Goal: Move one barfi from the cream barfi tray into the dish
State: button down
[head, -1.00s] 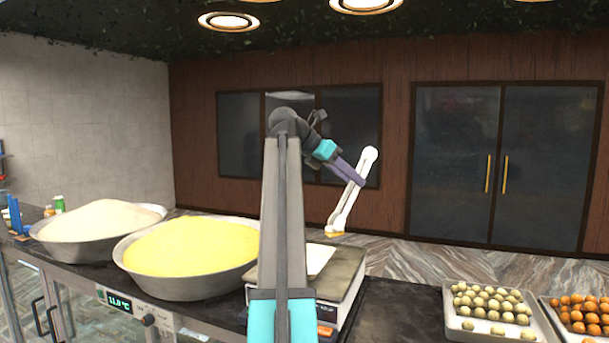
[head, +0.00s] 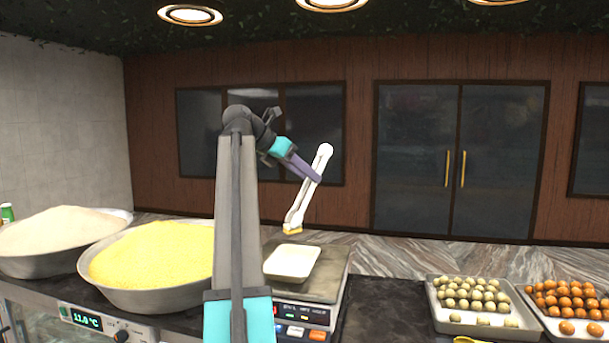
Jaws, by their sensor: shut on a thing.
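My gripper (head: 293,226) is shut on a small golden-yellow barfi (head: 292,231) in the head view. It holds the barfi in the air, above and behind a white, shallow rectangular dish (head: 291,262) as seen in the picture. The dish rests on the metal plate of a weighing scale (head: 329,270) and looks empty. My arm covers part of the scale's left side. I see no cream barfi tray in this view.
A bowl of yellow grains (head: 150,262) and a bowl of pale powder (head: 62,240) stand left of my arm. Trays of pale balls (head: 436,314) and orange balls (head: 549,322) stand at the right. Dark counter (head: 385,310) between the scale and trays is clear.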

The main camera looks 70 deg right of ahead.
jog(key=shift+f, duration=0.1)
notch_tip(320, 180, down, 9)
dwell(1.2)
jog(key=c, duration=1.6)
grip_release()
jog(key=shift+c, duration=0.2)
notch_tip(320, 180, up, 10)
